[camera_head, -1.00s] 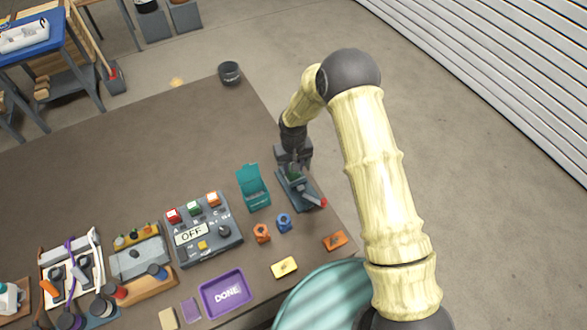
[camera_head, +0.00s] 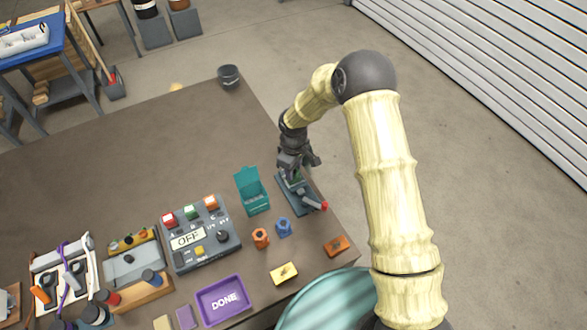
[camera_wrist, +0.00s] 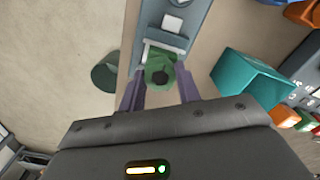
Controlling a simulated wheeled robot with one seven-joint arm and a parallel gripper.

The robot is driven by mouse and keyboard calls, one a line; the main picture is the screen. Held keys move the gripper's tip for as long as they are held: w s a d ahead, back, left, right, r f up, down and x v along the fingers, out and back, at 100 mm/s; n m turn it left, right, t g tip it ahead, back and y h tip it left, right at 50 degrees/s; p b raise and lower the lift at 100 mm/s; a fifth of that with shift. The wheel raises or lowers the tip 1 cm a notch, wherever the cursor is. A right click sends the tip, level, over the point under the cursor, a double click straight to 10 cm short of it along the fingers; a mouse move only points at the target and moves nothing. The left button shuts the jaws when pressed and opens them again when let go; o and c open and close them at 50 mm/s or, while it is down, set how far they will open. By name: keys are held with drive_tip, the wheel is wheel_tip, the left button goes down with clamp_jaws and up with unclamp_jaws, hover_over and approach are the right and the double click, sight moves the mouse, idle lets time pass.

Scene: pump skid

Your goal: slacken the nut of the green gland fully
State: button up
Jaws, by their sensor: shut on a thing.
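The green gland nut (camera_wrist: 160,73) is a green hexagonal piece with a dark round centre, seen in the wrist view. It sits at the end of a grey-blue base (camera_wrist: 180,15). My gripper (camera_wrist: 163,80) has one finger on each side of the nut and is shut on it. In the head view my gripper (camera_head: 293,172) is at the far end of the grey-blue base (camera_head: 300,199), which has a red-tipped lever (camera_head: 318,205) at its near end. There the nut is mostly hidden by the gripper, with only a little green showing.
A teal open box (camera_head: 252,196) stands just left of the base. A control panel reading OFF (camera_head: 200,237), an orange nut (camera_head: 261,238), a blue nut (camera_head: 283,227) and a purple DONE tray (camera_head: 222,300) lie nearer. The table's right edge is close to the base.

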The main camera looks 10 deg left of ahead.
idle(0.4)
drive_tip(key=o, duration=1)
wheel_tip(320, 180, up, 17)
drive_tip(key=b, duration=0.2)
drive_tip(key=shift+r+b, duration=0.2)
drive_tip(key=shift+b, duration=0.2)
drive_tip(key=shift+d, duration=0.1)
drive_tip(key=s+d+m+t, duration=0.1)
drive_tip(key=s+d+m, duration=0.3)
drive_tip(key=s+d, duration=0.2)
drive_tip(key=s+d+r+m, duration=0.1)
drive_tip(key=s+d+m, duration=0.4)
drive_tip(key=d, duration=0.5)
drive_tip(key=s+d+m+t, duration=0.1)
drive_tip(key=s+d+m, duration=0.3)
drive_tip(key=s+d, duration=0.2)
drive_tip(key=shift+s+d+r+t, duration=0.15)
drive_tip(key=shift+s+d+r, duration=0.05)
drive_tip(key=shift+d, duration=0.5)
drive_tip(key=shift+s+d+r+t, duration=0.15)
drive_tip(key=shift+s+d, duration=0.05)
drive_tip(key=shift+d, duration=0.5)
